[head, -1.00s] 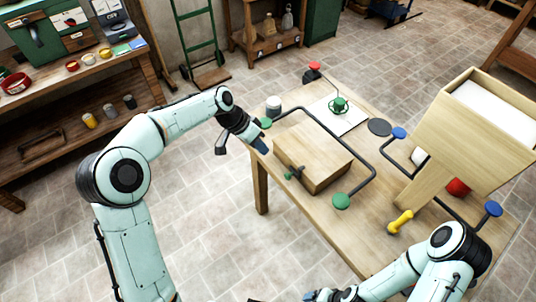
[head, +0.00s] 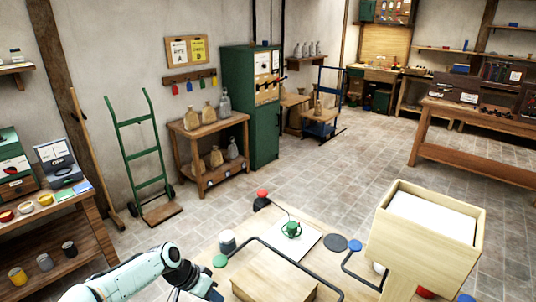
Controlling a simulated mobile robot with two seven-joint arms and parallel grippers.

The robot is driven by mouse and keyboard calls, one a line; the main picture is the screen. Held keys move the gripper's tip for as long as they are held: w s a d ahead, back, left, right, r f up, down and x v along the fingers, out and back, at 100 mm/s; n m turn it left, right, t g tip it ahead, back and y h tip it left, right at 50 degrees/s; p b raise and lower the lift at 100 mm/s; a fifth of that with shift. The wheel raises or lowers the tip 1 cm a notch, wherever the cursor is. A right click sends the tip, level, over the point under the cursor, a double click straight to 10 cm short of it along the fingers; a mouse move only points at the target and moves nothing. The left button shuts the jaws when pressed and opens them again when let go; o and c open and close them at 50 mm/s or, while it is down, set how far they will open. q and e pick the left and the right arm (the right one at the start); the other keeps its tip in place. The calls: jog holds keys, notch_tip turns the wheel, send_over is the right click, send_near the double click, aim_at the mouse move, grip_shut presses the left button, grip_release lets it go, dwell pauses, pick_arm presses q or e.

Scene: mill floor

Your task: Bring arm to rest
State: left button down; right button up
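My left arm (head: 125,280) is pale mint with dark joints and comes in from the bottom left. Its gripper (head: 212,294) is at the bottom edge, left of the wooden box (head: 272,277) on the work table. The fingers are cut off and small, so I cannot tell whether they are open or shut. I see nothing held in the visible part. My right arm and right gripper are out of view.
The table also bears a green valve-like piece (head: 291,229) on a white sheet, a grey jar (head: 227,241), dark bent rods and a wooden hopper (head: 425,240). A green hand truck (head: 145,160) and a shelf (head: 210,150) stand behind. Open tiled floor lies beyond.

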pick_arm(q)
jog(key=s+d+f+n, duration=0.15)
jog(key=s+f, duration=0.25)
jog(key=f, duration=0.4)
jog(key=s+d+f+n+g, duration=0.1)
jog(key=s+f+n, duration=0.1)
jog(key=s+f, duration=0.35)
jog(key=s+d+f+n, duration=0.1)
jog(key=s+f+n, duration=0.1)
jog(key=f, duration=0.7)
jog(key=s+f+n+y, duration=0.1)
jog(key=s+f, duration=0.3)
jog(key=s, duration=0.6)
jog(key=s+d+f+n+g, duration=0.1)
jog(key=s+f+n, duration=0.2)
jog(key=s, duration=0.7)
notch_tip(320, 180, down, 2)
jog(key=shift+s+f+y, duration=0.1)
jog(key=shift+s+y, duration=0.15)
jog(key=shift+y, duration=0.15)
jog(key=shift+d, duration=0.1)
